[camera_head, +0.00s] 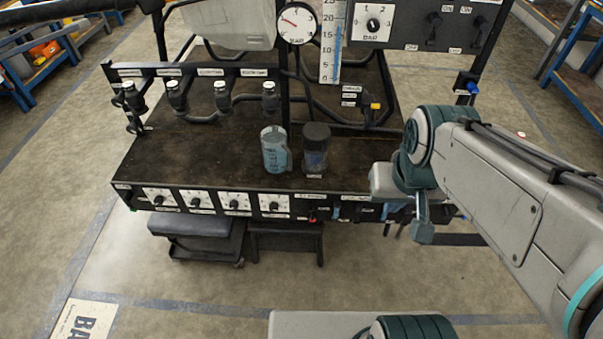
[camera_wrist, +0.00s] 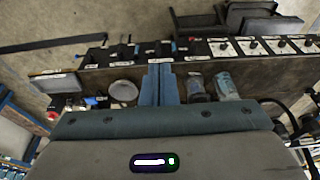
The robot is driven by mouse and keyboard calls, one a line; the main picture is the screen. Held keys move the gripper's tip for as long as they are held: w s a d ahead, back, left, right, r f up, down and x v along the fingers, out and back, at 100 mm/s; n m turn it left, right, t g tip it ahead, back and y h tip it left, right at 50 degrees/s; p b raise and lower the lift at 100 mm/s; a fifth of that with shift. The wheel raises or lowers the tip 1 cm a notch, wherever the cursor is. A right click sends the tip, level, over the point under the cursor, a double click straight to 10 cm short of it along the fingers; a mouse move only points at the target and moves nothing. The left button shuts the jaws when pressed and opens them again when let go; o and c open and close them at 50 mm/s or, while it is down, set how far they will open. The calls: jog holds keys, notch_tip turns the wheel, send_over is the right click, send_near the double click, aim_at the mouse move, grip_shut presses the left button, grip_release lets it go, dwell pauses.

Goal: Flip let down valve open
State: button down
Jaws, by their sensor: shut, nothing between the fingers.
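The bench's front panel carries a row of small labelled levers, a red one (camera_head: 313,215) and a blue one (camera_head: 337,213) among them. Their labels are too small to read, so I cannot tell which is the let down valve. My gripper (camera_head: 421,232) is at the right end of this panel, fingers pointing down, shut and empty. In the wrist view the closed fingers (camera_wrist: 160,72) overlap the panel edge, with dark levers (camera_wrist: 122,52) to their left and more (camera_wrist: 183,47) to their right. I cannot tell whether the fingers touch anything.
A blue measuring jug (camera_head: 275,150) and a dark canister (camera_head: 315,150) stand on the bench top (camera_head: 200,160). Several dial knobs (camera_head: 233,203) line the panel's left part. A stool (camera_head: 285,232) stands below. The floor in front is mostly clear.

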jog(key=w+a+f+g+h+b, duration=0.1)
jog(key=w+a+f+h+b, duration=0.1)
jog(key=w+a+f+b, duration=0.45)
jog(key=w+a+f+h+b, duration=0.1)
jog(key=w+a+f+b, duration=0.2)
jog(key=w+f+b, duration=0.55)
jog(key=m+t+h+b, duration=0.1)
jog(key=m+b, duration=0.1)
jog(key=b, duration=0.5)
send_near(313, 212)
jog(key=a, duration=0.7)
jog(key=shift+w+a+f, duration=0.1)
jog(key=shift+w+f, duration=0.2)
jog(key=shift+f, duration=0.1)
jog(key=shift+s+d+r+b+x, duration=0.15)
jog(key=shift+d+b+x, duration=0.35)
jog(key=shift+x, duration=1.65)
jog(key=shift+s+d+r+b+x, duration=0.15)
jog(key=shift+d+b+x, duration=0.3)
jog(key=shift+x, duration=1.75)
jog(key=shift+s+d+r+b+x, duration=0.1)
jog(key=shift+s+d+b+x, duration=0.35)
jog(key=shift+x, duration=1.7)
